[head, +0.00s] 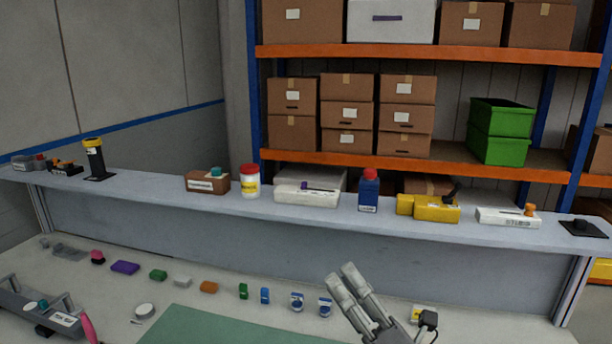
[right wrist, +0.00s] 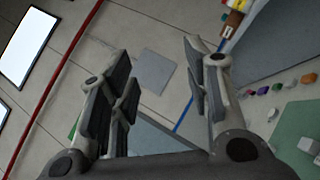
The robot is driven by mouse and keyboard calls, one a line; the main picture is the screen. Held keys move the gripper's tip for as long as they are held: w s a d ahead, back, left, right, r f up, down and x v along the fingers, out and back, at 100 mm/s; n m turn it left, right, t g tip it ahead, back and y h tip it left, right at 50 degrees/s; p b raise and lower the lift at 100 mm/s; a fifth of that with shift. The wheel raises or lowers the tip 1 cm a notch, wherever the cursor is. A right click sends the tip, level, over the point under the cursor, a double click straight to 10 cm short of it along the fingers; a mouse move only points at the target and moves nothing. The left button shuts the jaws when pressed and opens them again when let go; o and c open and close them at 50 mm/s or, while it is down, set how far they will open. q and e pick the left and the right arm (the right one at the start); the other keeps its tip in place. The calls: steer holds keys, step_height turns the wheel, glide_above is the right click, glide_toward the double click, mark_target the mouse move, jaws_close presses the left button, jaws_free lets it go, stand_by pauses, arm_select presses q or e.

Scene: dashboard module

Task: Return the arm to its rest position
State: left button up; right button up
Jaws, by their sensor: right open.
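My right gripper (head: 342,274) is raised over the right part of the worktable in the head view, with its grey fingers pointing up and to the left. In the right wrist view its two fingers (right wrist: 160,72) stand wide apart with nothing between them. It is open and empty, and I see no contact with any object. My left gripper is not in view.
Several small coloured blocks and parts line the worktable (head: 100,285) behind a green mat (head: 225,330). A grey module (head: 40,308) lies at the left. The raised shelf (head: 330,207) holds a blue bottle (head: 369,192) and boxes. Storage racks (head: 430,52) stand behind.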

steer(key=s+d+f+m+g+h, duration=0.2)
steer(key=d+f+m+h, duration=0.55)
steer(key=f+m, duration=0.3)
steer(key=s+d+f+m+g+h, duration=0.2)
steer(key=d+f+m+h, duration=0.6)
steer(key=m, duration=0.4)
steer(key=s+a+f+m+g+y, duration=0.1)
steer(key=s+f+m+g, duration=0.3)
steer(key=s+f, duration=0.5)
steer(key=s+f+m+g+y, duration=0.1)
steer(key=s+f+m+g, duration=0.2)
steer(key=s+f+g, duration=0.6)
steer(key=s+f+b, duration=0.2)
steer(key=f+b, duration=0.1)
steer(key=f, duration=1.1)
steer(key=s+f+b, duration=0.2)
steer(key=f, duration=1.2)
steer(key=s+d+f+b, duration=0.1)
steer(key=s+f+b, duration=0.1)
steer(key=s+f, duration=0.6)
steer(key=s+d+f+b, duration=0.1)
steer(key=s+f+b, duration=0.2)
steer(key=s+f, duration=0.6)
step_height(320, 180, down, 5)
steer(key=shift+s+d+r+n+g, duration=0.15)
steer(key=shift+d+r+n+g, duration=0.1)
steer(key=shift+n+g, duration=0.1)
